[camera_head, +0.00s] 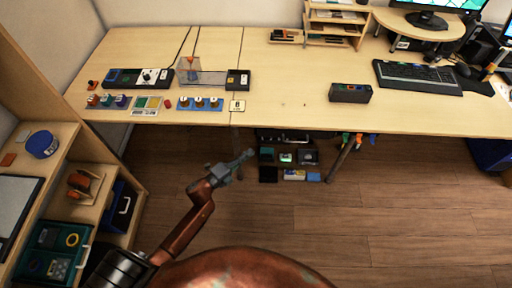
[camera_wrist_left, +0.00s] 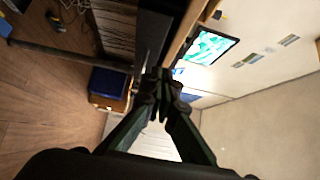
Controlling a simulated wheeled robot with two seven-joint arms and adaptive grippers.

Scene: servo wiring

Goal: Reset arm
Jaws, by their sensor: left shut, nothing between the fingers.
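My left gripper (camera_head: 240,161) is in front of the desk, over the wooden floor, with its arm coming in from the lower left in the head view. Its fingers are shut with nothing between them. In the left wrist view its fingertips (camera_wrist_left: 160,88) meet near the middle of the picture. The wiring parts lie on the desk (camera_head: 290,90) beyond the gripper: a black power unit (camera_head: 139,78), a blue strip (camera_head: 200,104) with small round parts, and a clear-sided device (camera_head: 203,78). The gripper is apart from all of them. My right gripper is not in view.
A keyboard (camera_head: 418,77) and a dark box (camera_head: 350,93) are on the desk's right half. A wooden shelf (camera_head: 69,150) with a blue round box (camera_head: 42,144) stands at left. Bins (camera_head: 290,157) sit under the desk. The floor (camera_head: 400,215) at right is clear.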

